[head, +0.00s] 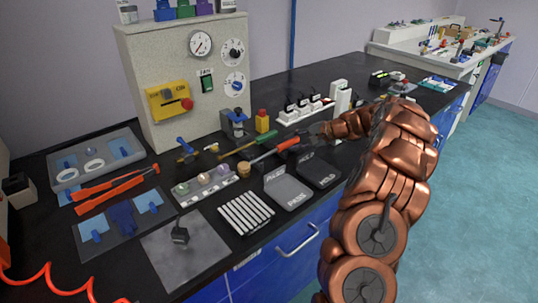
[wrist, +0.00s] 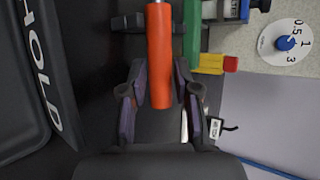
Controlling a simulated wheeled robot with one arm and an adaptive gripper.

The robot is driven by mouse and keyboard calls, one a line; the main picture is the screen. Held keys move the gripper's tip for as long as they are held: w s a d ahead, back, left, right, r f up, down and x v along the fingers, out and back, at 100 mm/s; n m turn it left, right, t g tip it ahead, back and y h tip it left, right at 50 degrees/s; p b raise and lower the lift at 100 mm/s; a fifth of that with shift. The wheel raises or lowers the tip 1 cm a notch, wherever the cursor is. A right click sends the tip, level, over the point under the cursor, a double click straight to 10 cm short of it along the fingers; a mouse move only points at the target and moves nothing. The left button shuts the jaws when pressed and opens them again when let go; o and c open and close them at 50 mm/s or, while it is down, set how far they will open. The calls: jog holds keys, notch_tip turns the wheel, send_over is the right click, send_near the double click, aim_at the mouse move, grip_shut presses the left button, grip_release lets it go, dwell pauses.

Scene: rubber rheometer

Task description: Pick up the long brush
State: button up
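Two long-handled tools lie side by side on the black bench in the head view. One has an orange-red handle (head: 288,144), a thin shaft and a tan round end (head: 244,168); the other has a green handle (head: 266,138) and a yellowish shaft. I cannot tell for sure which one is the long brush. My gripper (wrist: 160,72) is open, its fingers on either side of the orange handle (wrist: 159,45) in the wrist view, with narrow gaps. The green handle (wrist: 192,32) lies just outside the right finger. The gripper's tips are hard to see in the head view.
Black HOLD (head: 319,172) and grey PASS (head: 288,190) trays lie in front of my gripper. A white power strip (head: 304,112) is behind it. The beige rheometer (head: 190,80) stands at the back left. A slotted white rack (head: 246,212) and sample tray (head: 205,188) are nearby.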

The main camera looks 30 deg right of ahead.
jog(key=shift+c, duration=0.3)
grip_shut()
jog(key=shift+r, duration=0.1)
